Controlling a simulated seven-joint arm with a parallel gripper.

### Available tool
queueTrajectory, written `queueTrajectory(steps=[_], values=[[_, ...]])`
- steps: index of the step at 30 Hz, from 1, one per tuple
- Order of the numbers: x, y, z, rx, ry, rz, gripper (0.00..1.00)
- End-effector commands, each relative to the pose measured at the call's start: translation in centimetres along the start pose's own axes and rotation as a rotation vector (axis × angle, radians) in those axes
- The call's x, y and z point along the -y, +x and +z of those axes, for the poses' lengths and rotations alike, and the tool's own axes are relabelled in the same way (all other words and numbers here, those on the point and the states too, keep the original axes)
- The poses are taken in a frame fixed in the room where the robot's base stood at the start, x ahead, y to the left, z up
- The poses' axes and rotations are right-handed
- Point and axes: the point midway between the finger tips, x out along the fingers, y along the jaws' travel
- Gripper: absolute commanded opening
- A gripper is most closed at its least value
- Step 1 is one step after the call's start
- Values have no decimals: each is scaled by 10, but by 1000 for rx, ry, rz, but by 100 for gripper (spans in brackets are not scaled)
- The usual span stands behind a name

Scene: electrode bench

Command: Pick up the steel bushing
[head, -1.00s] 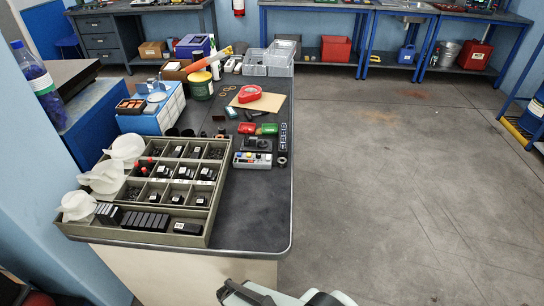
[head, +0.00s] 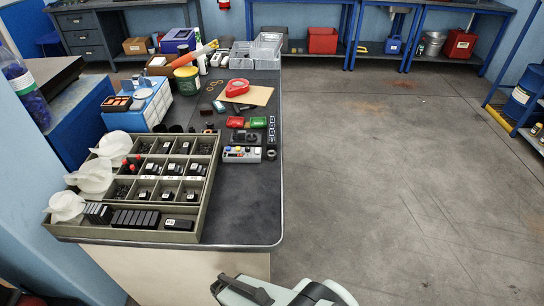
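A small dark ring-shaped piece (head: 271,154), which looks like the steel bushing, sits on the dark bench top (head: 245,205) near its right edge. It is just right of the grey-white device with coloured buttons (head: 242,154) and below a dark strip with pale markings (head: 271,131). It is too small to tell its metal or finish. My gripper's fingers do not show; only a pale grey and dark part of my own body is at the bottom edge. Nothing is seen touching the ring-shaped piece.
A compartment tray (head: 130,235) of small black parts fills the bench's near left. Red (head: 235,122) and green (head: 258,122) pieces, a black block (head: 245,137) and a red tape dispenser (head: 237,87) lie behind the device. The bench's front right is clear; open floor lies right.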

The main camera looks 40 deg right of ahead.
Motion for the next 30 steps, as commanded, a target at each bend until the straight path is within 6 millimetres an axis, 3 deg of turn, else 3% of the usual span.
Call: queueTrajectory(steps=[5,20,30], values=[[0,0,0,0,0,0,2],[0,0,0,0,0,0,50],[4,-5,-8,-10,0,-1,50]])
